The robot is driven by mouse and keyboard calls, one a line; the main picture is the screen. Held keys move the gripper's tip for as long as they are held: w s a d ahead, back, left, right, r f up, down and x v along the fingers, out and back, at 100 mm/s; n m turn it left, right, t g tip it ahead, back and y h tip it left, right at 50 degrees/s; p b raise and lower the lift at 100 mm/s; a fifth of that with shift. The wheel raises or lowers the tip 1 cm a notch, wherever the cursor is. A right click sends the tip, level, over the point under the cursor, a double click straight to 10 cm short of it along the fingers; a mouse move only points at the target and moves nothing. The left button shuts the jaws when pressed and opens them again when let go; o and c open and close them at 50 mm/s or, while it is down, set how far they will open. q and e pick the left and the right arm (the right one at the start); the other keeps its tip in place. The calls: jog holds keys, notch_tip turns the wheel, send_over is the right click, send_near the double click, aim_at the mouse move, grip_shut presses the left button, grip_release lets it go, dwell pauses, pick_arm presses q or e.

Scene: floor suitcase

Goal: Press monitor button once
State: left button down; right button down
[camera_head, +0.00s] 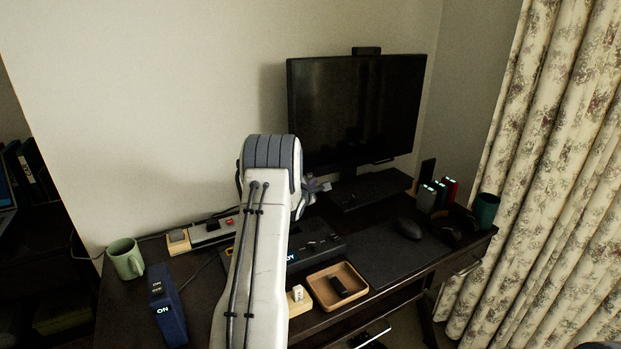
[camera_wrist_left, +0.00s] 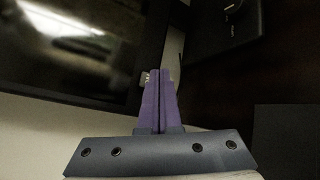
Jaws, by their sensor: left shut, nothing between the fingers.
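The black monitor (camera_head: 357,105) stands on the desk against the wall, and its screen is dark. It fills the upper left of the left wrist view (camera_wrist_left: 65,45), with its bezel running down beside the fingers. My left gripper (camera_head: 324,187) is small and partly hidden behind my arm in the head view, near the monitor's lower left. In the left wrist view its two purple fingers (camera_wrist_left: 161,72) are together and empty, with their tips by the bezel edge. A small pale detail (camera_wrist_left: 145,78) shows beside the fingertips; I cannot tell whether it is the button or whether they touch.
A wooden tray (camera_head: 322,292), a green mug (camera_head: 126,259), a power strip (camera_head: 205,236) and a teal cup (camera_head: 486,210) are on the desk. A floral curtain (camera_head: 555,170) hangs at right.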

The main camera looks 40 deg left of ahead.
pick_arm(q)
jog(key=shift+a, duration=0.2)
dwell(0.7)
jog(key=shift+w+a, duration=0.2)
jog(key=shift+w+a+p, duration=0.15)
jog(key=shift+a+p, duration=0.25)
jog(key=shift+p, duration=0.05)
dwell(0.6)
jog(key=shift+d, duration=0.1)
jog(key=shift+s+d, duration=0.35)
jog(key=shift+d, duration=0.35)
jog(key=shift+d, duration=0.1)
jog(key=shift+s+d, duration=0.3)
jog(key=shift+d, duration=0.45)
jog(key=shift+s+d, duration=0.35)
jog(key=shift+d, duration=0.4)
jog(key=shift+s+d, duration=0.3)
jog(key=shift+d, duration=0.45)
